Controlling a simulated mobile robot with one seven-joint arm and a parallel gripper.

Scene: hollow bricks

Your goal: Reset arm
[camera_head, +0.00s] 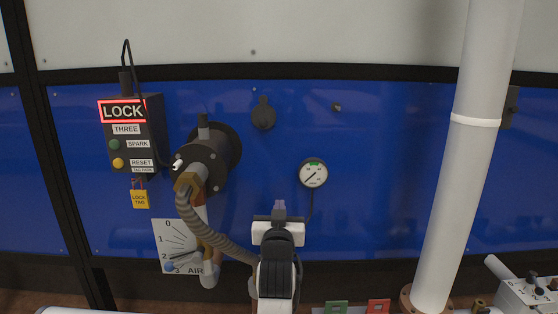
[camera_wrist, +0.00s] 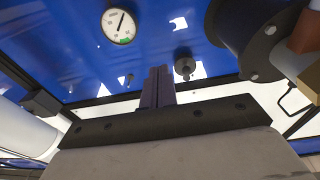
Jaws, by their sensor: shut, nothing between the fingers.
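My gripper (camera_head: 279,206) is in the lower middle of the head view, in front of the blue panel. Its fingers point up and are shut together with nothing between them. In the wrist view my gripper (camera_wrist: 158,75) shows as two dark fingers side by side, with the blue panel beyond. My white and black arm link stands below it in the head view. The fingers appear apart from the fixtures around them.
A round gauge (camera_head: 313,173) is right of my gripper. A flanged fitting (camera_head: 207,158) with a ribbed hose (camera_head: 205,226) is to the left, beside a control box (camera_head: 131,136) lit LOCK. A dial plate (camera_head: 171,243) marked AIR is lower left. A white pipe (camera_head: 459,170) stands right.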

